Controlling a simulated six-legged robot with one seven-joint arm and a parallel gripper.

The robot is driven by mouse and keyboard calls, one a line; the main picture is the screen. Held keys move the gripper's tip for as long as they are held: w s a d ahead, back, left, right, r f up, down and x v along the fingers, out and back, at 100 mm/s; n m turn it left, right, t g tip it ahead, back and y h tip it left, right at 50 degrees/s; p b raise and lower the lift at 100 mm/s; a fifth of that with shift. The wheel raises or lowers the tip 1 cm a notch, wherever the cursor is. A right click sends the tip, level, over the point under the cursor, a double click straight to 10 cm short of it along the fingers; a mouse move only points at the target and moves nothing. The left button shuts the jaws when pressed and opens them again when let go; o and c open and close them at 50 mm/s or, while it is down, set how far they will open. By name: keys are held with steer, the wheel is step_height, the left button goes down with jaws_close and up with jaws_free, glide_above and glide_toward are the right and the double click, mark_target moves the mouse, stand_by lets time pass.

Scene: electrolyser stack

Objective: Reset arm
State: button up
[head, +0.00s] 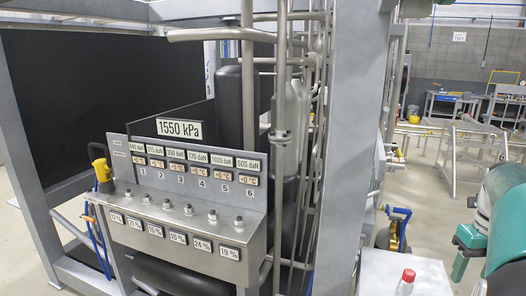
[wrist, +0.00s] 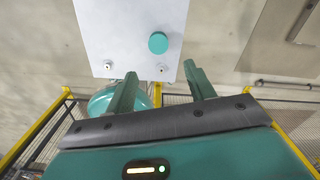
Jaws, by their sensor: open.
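My gripper (wrist: 159,70) shows in the wrist view with its two teal fingers spread apart and nothing between them. Beyond the fingers is a pale panel with a round teal disc and two small bolts; I cannot tell whether it is part of my body. Teal and grey parts of my arm show at the right edge of the head view. The gripper's fingers cannot be made out there. The metal control panel (head: 150,195) stands left of centre in the head view, with a 1550 kPa display (head: 179,129), numbered labels and a row of small knobs.
A grey steel frame post (head: 352,150) and vertical pipes (head: 283,110) stand right of the panel. A yellow-and-black tool (head: 101,168) is at its left end. A red button (head: 408,275) sits on a pale box. Workbenches (head: 455,103) stand far back. Yellow railing (wrist: 35,130) borders the wrist view.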

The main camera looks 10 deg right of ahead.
steer(key=w+a+n+t, duration=0.3)
steer(key=a+n, duration=1.6)
steer(key=a, duration=0.1)
steer(key=s+a+f+n+t, duration=0.1)
steer(key=s+a+n, duration=0.1)
steer(key=a+n, duration=0.6)
steer(key=s+a+f+n+t, duration=0.1)
steer(key=s+a+f+n, duration=0.1)
steer(key=a+n, duration=0.5)
steer(key=s+n, duration=0.1)
steer(key=n, duration=0.3)
steer(key=shift+s+a+n+t, duration=0.25)
steer(key=shift+a+n+t, duration=0.05)
steer(key=shift+a, duration=0.1)
